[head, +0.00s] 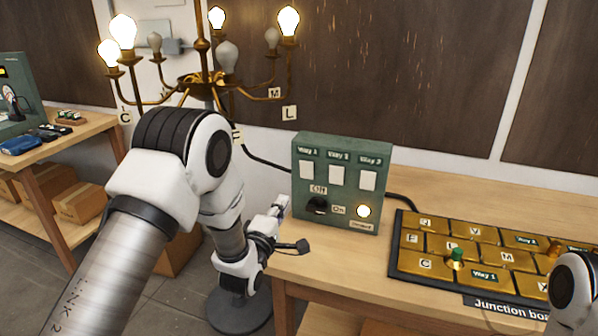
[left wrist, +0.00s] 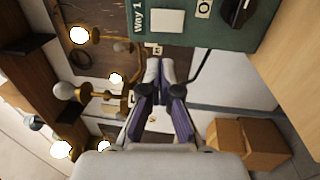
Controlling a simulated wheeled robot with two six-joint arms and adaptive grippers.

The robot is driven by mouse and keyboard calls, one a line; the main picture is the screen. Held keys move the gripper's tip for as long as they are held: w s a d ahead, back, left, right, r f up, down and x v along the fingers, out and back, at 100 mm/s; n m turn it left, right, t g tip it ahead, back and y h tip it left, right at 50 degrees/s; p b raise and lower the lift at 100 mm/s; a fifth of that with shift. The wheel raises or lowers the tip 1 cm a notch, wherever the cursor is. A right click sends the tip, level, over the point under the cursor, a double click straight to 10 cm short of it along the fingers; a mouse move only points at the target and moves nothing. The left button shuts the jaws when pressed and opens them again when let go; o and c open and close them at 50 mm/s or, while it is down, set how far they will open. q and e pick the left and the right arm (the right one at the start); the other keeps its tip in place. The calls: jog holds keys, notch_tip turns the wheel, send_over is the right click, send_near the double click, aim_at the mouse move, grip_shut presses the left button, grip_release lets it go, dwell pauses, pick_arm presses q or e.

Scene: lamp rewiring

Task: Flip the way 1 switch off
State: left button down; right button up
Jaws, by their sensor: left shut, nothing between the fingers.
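The green switch box (head: 335,205) stands on the wooden table, with three white rocker switches under labels Way 1, Way 2 and Way 3. The way 1 switch (head: 306,170) is the leftmost; it also shows in the left wrist view (left wrist: 168,21), beside its label. Whether it is flipped on or off I cannot tell. My left gripper (head: 281,204) is shut and empty, just left of the box and lower than the way 1 switch. In the left wrist view its fingertips (left wrist: 160,68) meet, apart from the switch.
A black knob (head: 318,205) and a lit round lamp (head: 363,211) sit low on the box. A brass chandelier (head: 200,82) with several lit bulbs hangs behind. The junction board (head: 400,262) lies to the right, with part of my right arm at the picture's edge.

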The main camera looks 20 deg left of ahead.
aim_at(305, 165)
pick_arm(q)
jog(key=w+p, duration=0.1)
jog(key=w, duration=0.3)
jog(key=w+r+p, duration=0.1)
jog(key=w+p, duration=0.1)
jog(key=w, duration=0.2)
jog(key=w+d+r+p, duration=0.1)
jog(key=w, duration=0.4)
jog(key=shift+p, duration=0.4)
jog(key=shift+w, duration=0.2)
jog(key=shift+a, duration=0.1)
jog(key=shift+w+f+b, duration=0.15)
jog(key=shift+b, duration=0.5)
jog(key=shift+w+r, duration=0.15)
jog(key=shift+r, duration=0.15)
